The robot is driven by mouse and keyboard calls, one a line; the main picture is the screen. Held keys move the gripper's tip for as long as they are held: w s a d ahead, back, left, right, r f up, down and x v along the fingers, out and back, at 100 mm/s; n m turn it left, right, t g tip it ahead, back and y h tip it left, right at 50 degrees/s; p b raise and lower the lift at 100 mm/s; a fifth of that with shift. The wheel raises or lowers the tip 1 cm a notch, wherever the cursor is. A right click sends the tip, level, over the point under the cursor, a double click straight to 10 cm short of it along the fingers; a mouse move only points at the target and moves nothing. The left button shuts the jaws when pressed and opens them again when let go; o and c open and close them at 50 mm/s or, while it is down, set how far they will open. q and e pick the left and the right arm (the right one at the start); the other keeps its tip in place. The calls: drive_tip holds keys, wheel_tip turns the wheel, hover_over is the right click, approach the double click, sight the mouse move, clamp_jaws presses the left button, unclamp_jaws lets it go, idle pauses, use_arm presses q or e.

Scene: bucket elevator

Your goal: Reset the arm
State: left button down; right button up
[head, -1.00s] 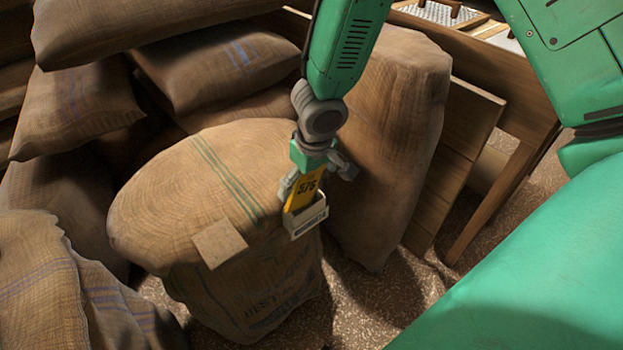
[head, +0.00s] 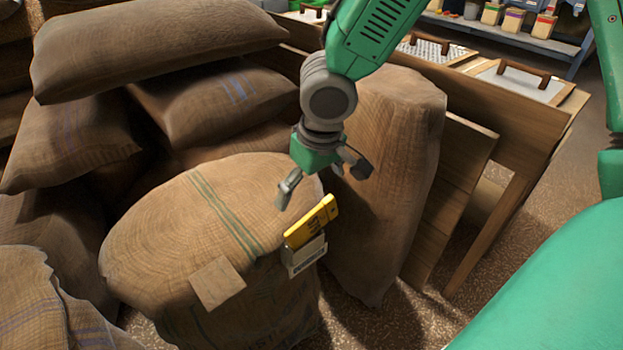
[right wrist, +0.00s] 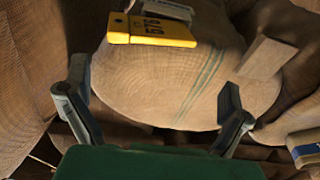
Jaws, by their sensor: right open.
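My right gripper (head: 318,180) is open and empty above the right edge of a round-topped burlap sack (head: 190,215). In the right wrist view its two fingers (right wrist: 155,105) are spread wide with nothing between them. A yellow tag (head: 311,222) marked with digits sits in a small pale holder (head: 306,256) on the sack's right side, just below the gripper and apart from it. The tag also shows at the top of the right wrist view (right wrist: 150,30). My left gripper is not in view.
A tall upright sack (head: 390,170) stands close to the right of the gripper. Stacked sacks (head: 160,50) fill the left and back. A wooden bench with framed screens (head: 520,80) stands at right. A small square patch (head: 217,283) lies on the round sack's front edge.

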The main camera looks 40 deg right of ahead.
drive_tip(key=shift+s+d+r, duration=0.15)
drive_tip(key=shift+d+r, duration=0.3)
drive_tip(key=shift+r, duration=0.2)
drive_tip(key=shift+a, duration=0.15)
drive_tip(key=shift+a, duration=0.25)
